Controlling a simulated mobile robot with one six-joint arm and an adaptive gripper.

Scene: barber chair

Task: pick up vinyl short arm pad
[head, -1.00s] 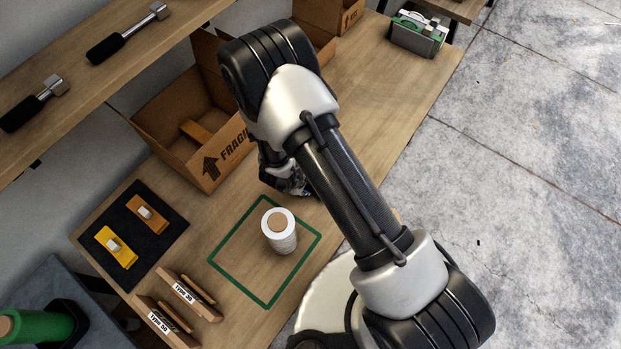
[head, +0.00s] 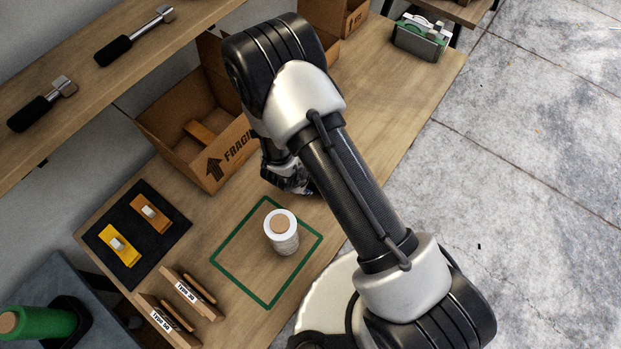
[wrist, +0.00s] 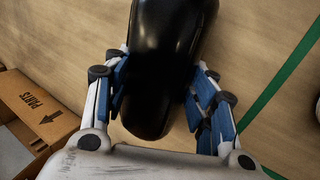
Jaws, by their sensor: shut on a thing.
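The vinyl short arm pad (wrist: 160,50) is a glossy black, rounded, elongated pad in the wrist view. It runs from the top edge down between the fingers of my gripper (wrist: 160,95). The blue-lined fingers are shut on its two sides. The pad's far end is cut off by the top of the wrist view, and whether it touches the table cannot be told. In the head view my gripper (head: 288,178) is low over the table, beside the cardboard box, and mostly hidden by my arm. The pad cannot be made out there.
A cardboard box (head: 185,155) stands left of my gripper. A green taped square (head: 240,282) with a white roll (head: 281,232) in it lies in front. A black mat (head: 165,245) with two yellowish tools and labelled wooden holders (head: 180,300) are at the left. A tool shelf (head: 80,110) hangs above.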

